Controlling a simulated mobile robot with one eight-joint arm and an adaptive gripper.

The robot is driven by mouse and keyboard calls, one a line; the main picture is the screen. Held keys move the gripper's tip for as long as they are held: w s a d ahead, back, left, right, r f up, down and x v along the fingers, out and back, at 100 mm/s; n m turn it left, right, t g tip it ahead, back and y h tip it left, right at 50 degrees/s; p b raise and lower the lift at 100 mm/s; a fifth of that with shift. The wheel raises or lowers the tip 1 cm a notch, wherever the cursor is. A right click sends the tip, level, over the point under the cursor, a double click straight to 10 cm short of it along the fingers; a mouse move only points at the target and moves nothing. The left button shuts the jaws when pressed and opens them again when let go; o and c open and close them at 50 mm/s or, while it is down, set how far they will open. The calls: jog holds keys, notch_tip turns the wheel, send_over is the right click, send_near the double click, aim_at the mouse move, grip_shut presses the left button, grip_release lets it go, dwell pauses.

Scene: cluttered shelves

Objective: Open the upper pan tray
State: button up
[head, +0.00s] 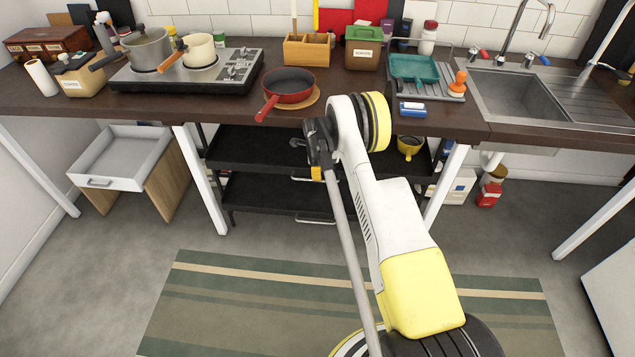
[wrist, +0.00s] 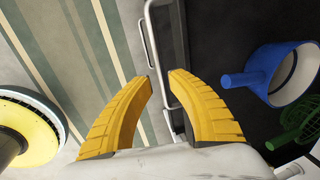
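In the head view, the upper pan tray (head: 250,147) is a black pull-out under the counter, with a pale bar handle (head: 302,178) on its front. A blue pan (wrist: 283,75) lies in the tray.
A green strainer (wrist: 300,122) lies beside the blue pan. A lower black tray (head: 265,198) is below the upper one. A white table leg (head: 200,175) stands left, near an open white drawer (head: 125,155). A striped rug (head: 240,310) covers the clear floor in front.

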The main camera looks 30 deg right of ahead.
jog(key=f, duration=0.1)
jog(key=f+b, duration=0.1)
jog(key=f, duration=0.2)
jog(key=shift+w+d+f, duration=0.2)
jog(key=shift+w+d, duration=0.05)
jog(key=shift+w, duration=0.15)
jog(key=shift+r, duration=0.1)
grip_shut()
